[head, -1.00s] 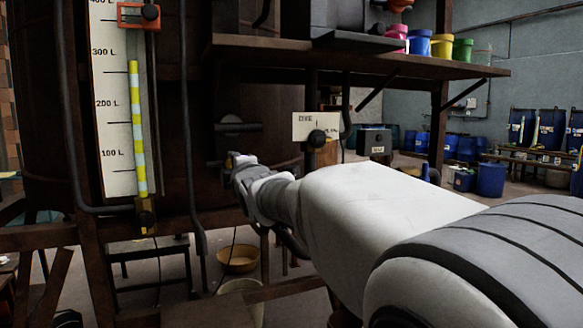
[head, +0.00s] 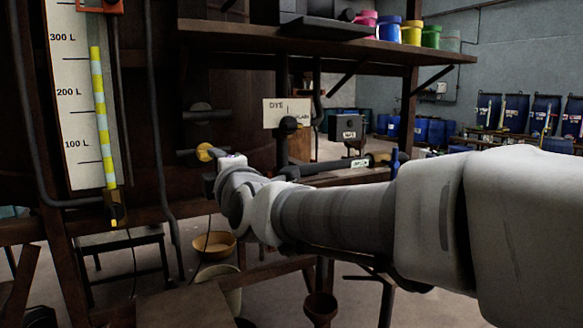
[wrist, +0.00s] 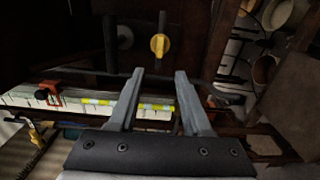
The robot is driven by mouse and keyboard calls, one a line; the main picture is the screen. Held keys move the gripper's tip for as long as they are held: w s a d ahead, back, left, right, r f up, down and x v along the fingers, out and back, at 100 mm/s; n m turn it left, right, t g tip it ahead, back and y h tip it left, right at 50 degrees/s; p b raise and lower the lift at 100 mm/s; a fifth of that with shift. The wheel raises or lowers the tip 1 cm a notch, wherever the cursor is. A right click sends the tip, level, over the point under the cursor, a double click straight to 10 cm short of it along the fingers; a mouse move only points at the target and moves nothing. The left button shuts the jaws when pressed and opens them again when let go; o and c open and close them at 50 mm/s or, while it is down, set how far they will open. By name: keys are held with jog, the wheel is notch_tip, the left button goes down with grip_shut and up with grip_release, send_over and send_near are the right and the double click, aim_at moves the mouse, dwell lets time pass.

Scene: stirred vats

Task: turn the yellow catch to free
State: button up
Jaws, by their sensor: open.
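The yellow catch (head: 204,152) is a small round knob with a raised grip on a dark bar at the vat's front. In the wrist view the catch (wrist: 159,45) shows whole, just beyond the fingertips and between their lines. My gripper (wrist: 160,74) is open and empty, with a gap between its fingertips and the catch. In the head view my gripper (head: 222,170) is just right of and below the catch, its fingers partly hidden by my wrist.
A level gauge (head: 84,120) with a yellow-banded tube stands at left. A shelf (head: 300,42) with coloured pots hangs above. A DYE sign (head: 287,112) and a dark box (head: 347,130) are right of the catch. A yellow bowl (head: 214,243) is below.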

jog(key=p+v, duration=0.1)
jog(key=v, duration=0.5)
jog(key=shift+s+p, duration=0.2)
jog(key=shift+p, duration=0.1)
jog(key=shift+d, duration=0.1)
jog(key=s+d+f+m+g+h+p, duration=0.2)
jog(key=s+d+m+p, duration=0.15)
jog(key=d+m, duration=0.35)
jog(key=s+d+f+m+g+h+p, duration=0.25)
jog(key=d+m+p, duration=0.2)
jog(key=d, duration=0.45)
jog(key=s+d+f+m+g+h+p, duration=0.3)
jog(key=s+d+m+g+h+p, duration=0.1)
jog(key=s+d+m, duration=0.8)
jog(key=shift+s+f+m+g+h, duration=0.45)
jog(key=shift+s+g+h, duration=0.1)
jog(key=shift+s, duration=0.1)
